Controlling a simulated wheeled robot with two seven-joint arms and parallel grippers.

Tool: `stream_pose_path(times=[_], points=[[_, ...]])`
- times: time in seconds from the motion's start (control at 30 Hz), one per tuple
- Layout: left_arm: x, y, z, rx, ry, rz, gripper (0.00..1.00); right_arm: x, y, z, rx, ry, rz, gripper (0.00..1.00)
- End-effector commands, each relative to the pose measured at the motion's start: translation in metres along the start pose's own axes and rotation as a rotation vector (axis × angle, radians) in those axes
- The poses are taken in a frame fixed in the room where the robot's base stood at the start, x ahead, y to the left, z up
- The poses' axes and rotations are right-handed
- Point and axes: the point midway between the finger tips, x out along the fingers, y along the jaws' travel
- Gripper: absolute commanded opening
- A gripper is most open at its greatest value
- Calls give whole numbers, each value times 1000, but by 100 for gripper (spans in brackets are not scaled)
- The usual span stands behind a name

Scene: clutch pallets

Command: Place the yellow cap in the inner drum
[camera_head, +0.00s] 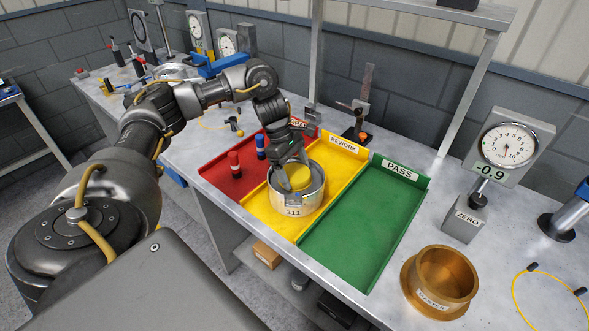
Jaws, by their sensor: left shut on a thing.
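The yellow cap (298,176) is a round yellow piece within the open top of a silver drum (293,207) marked 311. The drum stands upright on the yellow REWORK tray (345,163). My left gripper (292,172) reaches down from behind into the drum's mouth and is shut on the yellow cap. The fingers and rim partly hide the cap, and I cannot tell whether its underside touches anything inside. My right gripper is not in view.
The green PASS tray (366,222) is empty. The red tray (218,178) holds a red plug (234,164) and a blue plug (260,147). A brass ring (443,280) and a dial gauge (507,142) reading -0.9 stand at right.

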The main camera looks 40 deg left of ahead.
Motion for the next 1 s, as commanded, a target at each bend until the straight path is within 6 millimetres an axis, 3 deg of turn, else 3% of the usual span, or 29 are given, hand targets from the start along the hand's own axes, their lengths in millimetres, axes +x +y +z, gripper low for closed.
stream_pose_path(times=[0.23,0.27,0.4,0.77,1.0], points=[[2,0,-1,0,0,0,54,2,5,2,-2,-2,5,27],[2,0,0,0,0,0,82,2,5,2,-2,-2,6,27],[1,0,0,0,0,0,100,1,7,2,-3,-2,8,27],[-7,1,1,1,1,2,100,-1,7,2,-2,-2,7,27],[-48,1,1,2,1,6,100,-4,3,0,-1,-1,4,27]])
